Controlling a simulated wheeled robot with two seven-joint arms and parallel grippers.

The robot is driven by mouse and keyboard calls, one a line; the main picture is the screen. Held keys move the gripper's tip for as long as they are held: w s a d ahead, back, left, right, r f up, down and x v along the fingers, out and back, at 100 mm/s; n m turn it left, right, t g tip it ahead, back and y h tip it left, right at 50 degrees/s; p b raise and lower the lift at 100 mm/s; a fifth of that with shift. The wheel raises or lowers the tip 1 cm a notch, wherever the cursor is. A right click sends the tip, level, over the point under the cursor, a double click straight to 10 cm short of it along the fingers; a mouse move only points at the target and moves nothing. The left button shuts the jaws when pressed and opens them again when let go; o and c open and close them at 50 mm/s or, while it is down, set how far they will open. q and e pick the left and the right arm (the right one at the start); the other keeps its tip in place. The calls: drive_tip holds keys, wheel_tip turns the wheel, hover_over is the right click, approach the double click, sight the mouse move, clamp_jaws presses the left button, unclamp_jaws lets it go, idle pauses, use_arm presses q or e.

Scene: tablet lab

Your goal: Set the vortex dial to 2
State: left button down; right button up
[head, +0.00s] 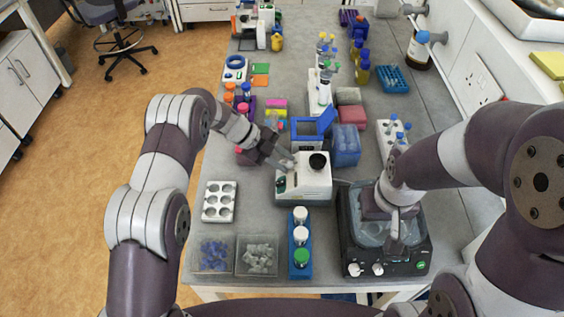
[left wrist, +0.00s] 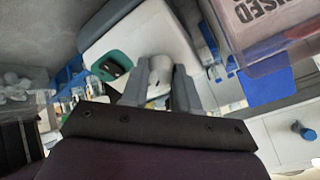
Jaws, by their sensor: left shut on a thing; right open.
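The vortex mixer (head: 305,185) is a white box with a black cup (head: 318,160) on top, in the middle of the bench. In the left wrist view its white body (left wrist: 150,40) has a teal panel (left wrist: 101,69) with a black switch. My left gripper (head: 287,164) reaches the mixer's left side from the left. In the left wrist view its two grey fingers (left wrist: 160,83) are shut on the white dial (left wrist: 158,91). The dial's marks cannot be read. My right gripper (head: 394,229) is open, over the water bath at the right.
The black water bath (head: 353,255) stands right of the mixer. A blue rack (head: 299,272) with capped tubes is in front of it. A white well plate (head: 219,201) and two clear bins (head: 258,256) lie to the left. A blue box (head: 346,145) stands behind the mixer.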

use_arm(q)
drive_tip(key=shift+w+r+m, duration=0.25)
drive_tip(key=shift+m, duration=0.25)
use_arm(e)
drive_tip(key=shift+f, duration=0.25)
use_arm(q)
drive_tip(key=c, duration=1.1)
unclamp_jaws()
drive_tip(key=shift+o, duration=1.3)
drive_tip(key=shift+a, duration=0.1)
drive_tip(key=shift+s+f, duration=0.1)
drive_tip(key=shift+s, duration=0.05)
use_arm(e)
drive_tip(key=shift+a, duration=0.15)
use_arm(q)
drive_tip(key=shift+a+b, duration=0.25)
drive_tip(key=shift+b, duration=0.15)
use_arm(e)
wheel_tip(320, 180, down, 4)
drive_tip(key=b, duration=0.3)
drive_tip(key=shift+r, duration=0.2)
use_arm(q)
drive_tip(key=v, duration=1.2)
drive_tip(key=shift+r, duration=0.3)
